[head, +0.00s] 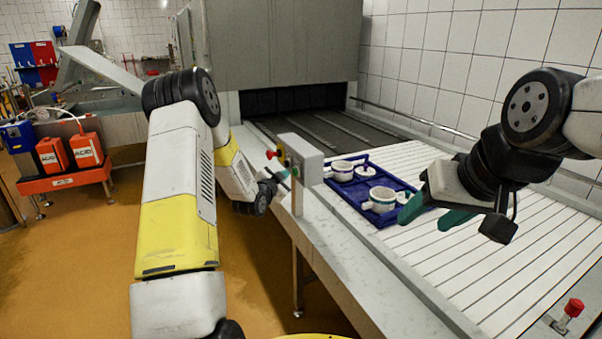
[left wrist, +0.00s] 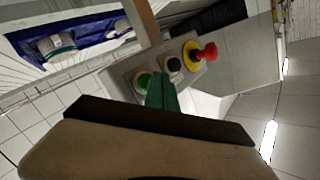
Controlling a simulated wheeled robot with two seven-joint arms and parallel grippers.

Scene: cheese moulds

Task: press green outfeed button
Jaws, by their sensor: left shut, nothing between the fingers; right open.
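The grey control box (head: 308,165) stands on a post beside the conveyor. In the left wrist view its panel (left wrist: 120,75) carries a green button (left wrist: 142,82), a black button (left wrist: 174,64) and a red mushroom knob on a yellow base (left wrist: 193,54). My left gripper (head: 284,176) is shut and empty, close to the face of the box. In the left wrist view its green fingers (left wrist: 160,88) lie right beside the green button and partly cover its edge. I cannot tell whether they touch it. My right gripper (head: 432,212) is open and empty above the conveyor.
A blue tray (head: 346,197) with white moulds (head: 382,197) lies on the slatted conveyor (head: 500,270), left of my right gripper. A red button (head: 573,307) stands at the conveyor's near right. Orange containers (head: 87,149) sit on a stand at left. The floor between is clear.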

